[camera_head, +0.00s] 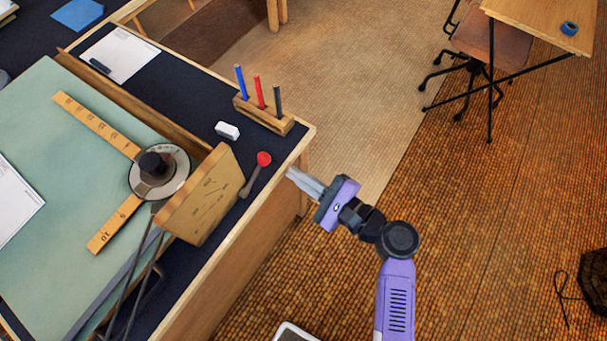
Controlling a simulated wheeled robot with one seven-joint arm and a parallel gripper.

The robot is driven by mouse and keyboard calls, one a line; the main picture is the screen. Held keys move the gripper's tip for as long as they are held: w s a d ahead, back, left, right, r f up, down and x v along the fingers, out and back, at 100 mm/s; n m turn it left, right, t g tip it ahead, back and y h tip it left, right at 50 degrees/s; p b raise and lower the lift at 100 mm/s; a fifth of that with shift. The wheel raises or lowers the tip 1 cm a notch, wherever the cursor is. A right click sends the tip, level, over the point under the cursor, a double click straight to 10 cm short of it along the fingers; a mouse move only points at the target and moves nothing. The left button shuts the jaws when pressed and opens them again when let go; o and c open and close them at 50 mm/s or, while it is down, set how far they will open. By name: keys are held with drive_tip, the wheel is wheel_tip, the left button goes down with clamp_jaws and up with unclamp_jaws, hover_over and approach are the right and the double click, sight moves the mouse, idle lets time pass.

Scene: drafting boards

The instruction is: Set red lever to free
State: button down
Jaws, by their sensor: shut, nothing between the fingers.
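The red lever (263,159) has a round red knob on a short dark arm. It stands beside the right side of a wooden box (207,194) with dark markings on its face, near the right edge of the drafting desk. The markings are too small to read. The arm slants up and to the right, its lower end next to the box. My gripper (291,174) is shut and empty. Its fingertips point left, a little right of the red knob and apart from it, near the desk edge.
A pen holder (264,117) with several pens and a white eraser (228,130) stand behind the lever. A drafting head with wooden rulers (98,124) lies on the green board (62,190) at left.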

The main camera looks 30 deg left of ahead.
sight(267, 159)
drive_tip(key=x, duration=0.6)
drive_tip(key=shift+a+f, duration=0.1)
drive_tip(key=shift+a, duration=0.2)
drive_tip(key=r+n, duration=0.1)
drive_tip(key=r+n+b, duration=0.1)
drive_tip(key=shift+s+n, duration=0.3)
drive_tip(key=shift+s, duration=0.1)
drive_tip(key=shift+s+r+n+t+b, duration=0.3)
drive_tip(key=shift+s+r+n+b, duration=0.15)
drive_tip(key=shift+r+n+b, duration=0.3)
drive_tip(key=shift+s+a+r+n+y+b, duration=0.1)
drive_tip(key=shift+s+r+n+y+b, duration=0.05)
drive_tip(key=shift+s+r+n+b, duration=0.55)
drive_tip(key=shift+s+a+r+n+y+b, duration=0.1)
drive_tip(key=shift+s+r+n+b, duration=0.25)
drive_tip(key=shift+n, duration=0.6)
drive_tip(key=shift+s+r+n+y+b, duration=0.15)
drive_tip(key=shift+s+r+n+b, duration=0.25)
drive_tip(key=shift+s+n+b, duration=0.25)
drive_tip(key=shift+w, duration=0.1)
drive_tip(key=shift+d, duration=0.1)
